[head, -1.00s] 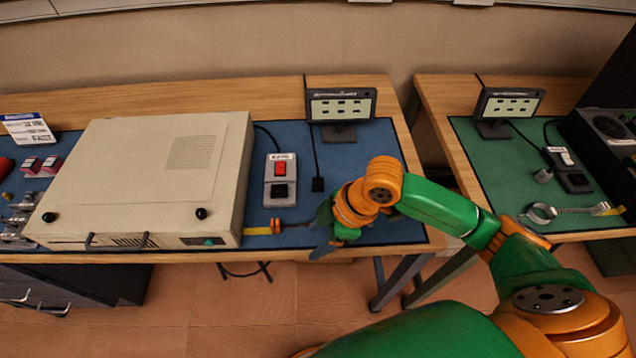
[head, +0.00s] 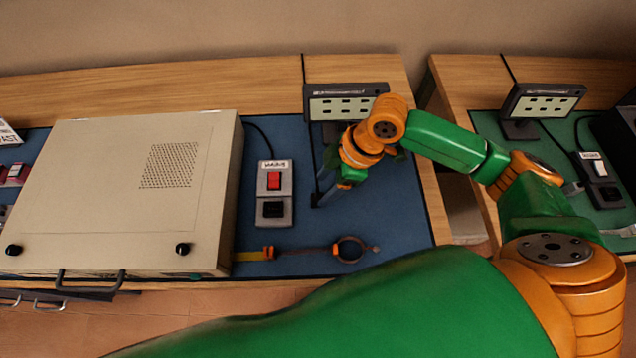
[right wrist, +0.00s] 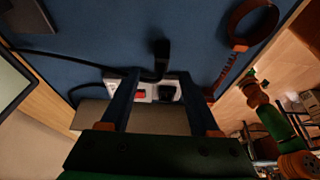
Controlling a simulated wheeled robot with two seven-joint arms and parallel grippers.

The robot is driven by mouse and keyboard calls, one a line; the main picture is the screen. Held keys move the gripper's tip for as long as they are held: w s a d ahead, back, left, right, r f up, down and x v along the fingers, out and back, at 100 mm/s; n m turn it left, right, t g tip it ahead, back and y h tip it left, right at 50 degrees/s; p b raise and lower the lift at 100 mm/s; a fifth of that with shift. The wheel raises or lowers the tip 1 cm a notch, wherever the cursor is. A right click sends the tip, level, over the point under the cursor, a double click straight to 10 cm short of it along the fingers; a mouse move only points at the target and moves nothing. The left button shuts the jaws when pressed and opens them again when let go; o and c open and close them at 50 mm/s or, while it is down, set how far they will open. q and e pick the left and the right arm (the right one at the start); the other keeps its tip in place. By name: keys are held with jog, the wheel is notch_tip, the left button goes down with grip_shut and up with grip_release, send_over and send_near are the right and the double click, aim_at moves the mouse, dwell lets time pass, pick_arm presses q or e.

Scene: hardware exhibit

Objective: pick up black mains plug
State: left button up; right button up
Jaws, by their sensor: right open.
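The black mains plug (head: 315,200) lies on the blue mat at the end of its black cable, right of the switched socket box (head: 274,193). In the right wrist view the plug (right wrist: 162,48) shows just beyond the fingertips, between their lines, with its cable curving left. My right gripper (head: 334,188) is open and empty, close to the plug, which it partly crowds in the head view. Its two spread fingers show in the right wrist view (right wrist: 158,76), apart from the plug. My left gripper is not in view.
A large beige case (head: 130,190) stands left of the socket box. A display panel on a stand (head: 346,106) is behind my right gripper. A strap with a ring (head: 350,250) lies near the mat's front edge. A second bench with a green mat (head: 487,124) is at right.

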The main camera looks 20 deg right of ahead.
aim_at(319, 196)
jog(key=x, duration=0.4)
jog(key=shift+s+f, duration=0.25)
jog(key=shift+s, duration=0.15)
jog(key=shift+w+f, duration=0.15)
jog(key=shift+f, duration=0.15)
jog(key=shift+w+f, duration=0.15)
jog(key=shift+w, duration=0.05)
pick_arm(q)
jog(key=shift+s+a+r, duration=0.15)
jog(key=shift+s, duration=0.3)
pick_arm(e)
jog(key=shift+s, duration=0.1)
grip_shut()
